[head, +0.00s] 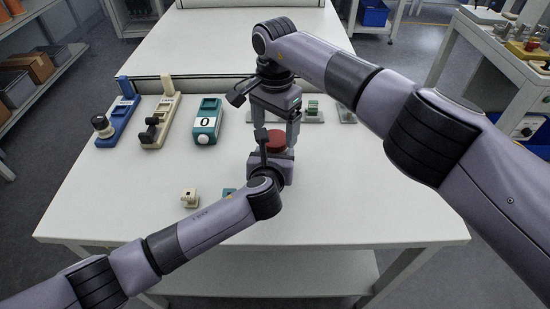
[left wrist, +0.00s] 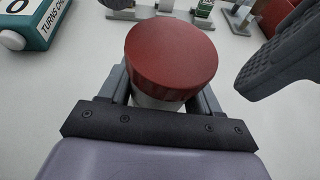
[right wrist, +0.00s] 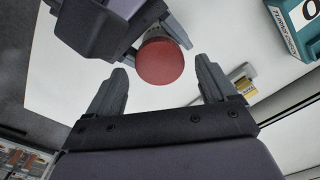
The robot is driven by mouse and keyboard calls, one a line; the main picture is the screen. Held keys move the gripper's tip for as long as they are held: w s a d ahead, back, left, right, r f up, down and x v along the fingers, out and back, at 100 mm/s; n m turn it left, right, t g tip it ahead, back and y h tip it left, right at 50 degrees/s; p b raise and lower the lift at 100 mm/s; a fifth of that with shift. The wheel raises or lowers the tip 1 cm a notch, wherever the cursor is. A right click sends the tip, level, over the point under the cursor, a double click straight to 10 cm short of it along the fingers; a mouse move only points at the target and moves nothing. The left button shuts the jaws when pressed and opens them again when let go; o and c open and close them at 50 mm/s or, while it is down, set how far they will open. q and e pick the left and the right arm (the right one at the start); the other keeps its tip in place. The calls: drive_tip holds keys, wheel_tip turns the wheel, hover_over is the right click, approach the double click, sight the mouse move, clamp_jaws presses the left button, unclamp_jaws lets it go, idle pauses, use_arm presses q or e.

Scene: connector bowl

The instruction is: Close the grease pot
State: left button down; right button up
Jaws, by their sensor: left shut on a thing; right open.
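The grease pot has a pale body (left wrist: 155,102) and a round red lid (left wrist: 172,52) on top; the lid also shows in the head view (head: 282,139) and the right wrist view (right wrist: 160,62). My left gripper (head: 268,156) is shut around the pot's body, low beside the table. My right gripper (head: 276,128) is open above the pot, pointing down, with its fingers apart to either side of the lid. In the right wrist view the lid lies just beyond the fingertips. Whether the lid is fully seated cannot be told.
A teal device (head: 206,122) showing 0 stands left of the pot. A beige fixture (head: 161,118) and a blue fixture (head: 118,120) stand further left. Small fixtures (head: 313,111) stand behind right. The table's right side is clear.

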wheel_tip(320, 180, up, 2)
drive_tip(key=shift+r, duration=0.25)
drive_tip(key=shift+r+n, duration=1.7)
drive_tip(key=shift+r, duration=0.05)
drive_tip(key=shift+f, duration=0.1)
drive_tip(key=shift+f, duration=4)
